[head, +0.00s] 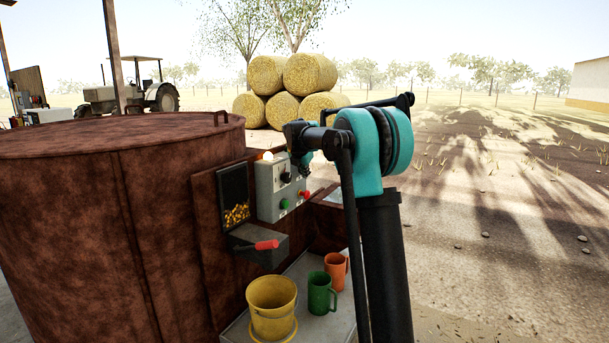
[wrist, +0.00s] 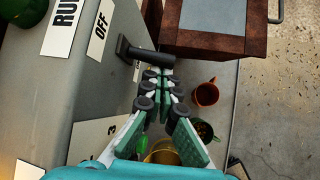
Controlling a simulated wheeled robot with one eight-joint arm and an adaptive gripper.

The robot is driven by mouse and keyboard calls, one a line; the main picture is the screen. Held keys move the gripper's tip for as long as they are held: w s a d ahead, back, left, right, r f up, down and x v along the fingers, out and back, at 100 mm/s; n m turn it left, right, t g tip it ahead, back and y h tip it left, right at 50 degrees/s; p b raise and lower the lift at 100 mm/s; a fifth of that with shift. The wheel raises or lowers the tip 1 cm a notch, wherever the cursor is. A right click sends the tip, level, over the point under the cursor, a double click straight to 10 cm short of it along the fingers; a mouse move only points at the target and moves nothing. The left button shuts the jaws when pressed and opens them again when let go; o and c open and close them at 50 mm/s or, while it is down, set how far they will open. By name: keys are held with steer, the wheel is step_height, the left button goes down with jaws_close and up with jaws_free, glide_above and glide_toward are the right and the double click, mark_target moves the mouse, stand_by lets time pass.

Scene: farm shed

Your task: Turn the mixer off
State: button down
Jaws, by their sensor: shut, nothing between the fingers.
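The mixer is a rusty brown tank (head: 90,190) on the left of the head view. A grey control box (head: 268,205) on its side carries a black knob (head: 286,177), a green button (head: 284,204) and a red-tipped control (head: 305,194). In the wrist view the box (wrist: 60,85) has a RUN label (wrist: 66,22) and an OFF label (wrist: 100,32). A black lever (wrist: 135,52) sticks out near OFF. My gripper (wrist: 158,68) is shut and empty, its fingertips at the lever's outer end. I cannot tell whether they touch. In the head view my arm partly hides the box's right side.
A feed chute with a red handle (head: 266,245) sits below the box. A yellow bucket (head: 270,296), a green mug (head: 320,294) and an orange mug (head: 337,268) stand on a grey ledge (head: 300,262). Open ground lies to the right; hay bales (head: 310,74) stand behind.

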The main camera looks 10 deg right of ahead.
step_height(320, 180, up, 2)
steer(key=n+g+h, duration=0.1)
steer(key=g+h, duration=0.1)
steer(key=shift+h, duration=0.4)
steer(key=shift+a+r, duration=0.1)
steer(key=shift+r, duration=0.05)
steer(key=shift+r, duration=0.65)
